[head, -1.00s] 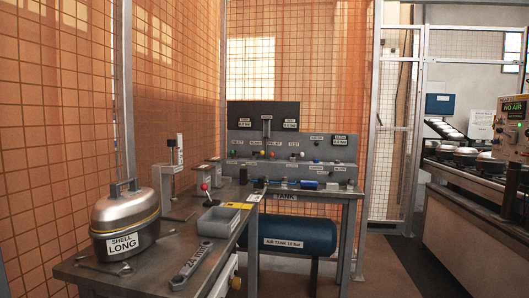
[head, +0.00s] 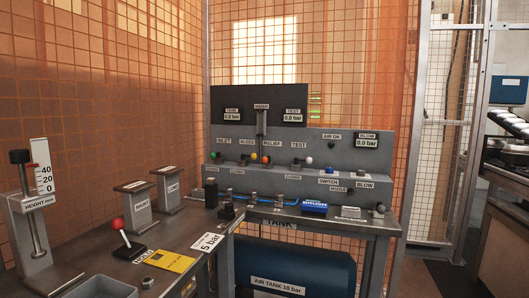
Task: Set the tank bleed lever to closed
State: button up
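The bleed lever (head: 254,156) has a small yellow-orange knob and sits under the BLEED label on the grey valve panel (head: 345,150), at the middle of the head view. The TANK display (head: 232,116) above reads 0.0 bar. The blue air tank (head: 300,268) lies under the bench, marked 10 bar. My gripper is not in view.
A green inlet knob (head: 217,155) and an orange-red knob (head: 266,160) flank the bleed lever closely. A red-knobbed lever (head: 118,224), a height gauge (head: 40,215) and a yellow card (head: 168,261) occupy the left bench. Mesh fencing (head: 130,90) stands behind.

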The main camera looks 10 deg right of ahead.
aim_at(253, 156)
jog(key=i+l, duration=0.7)
jog(key=l, duration=0.25)
jog(key=i+l, duration=0.1)
jog(key=i, duration=0.6)
jog(key=i+l, duration=0.15)
jog(key=i, duration=0.55)
jog(key=i+l+u, duration=0.1)
jog(key=i, duration=0.6)
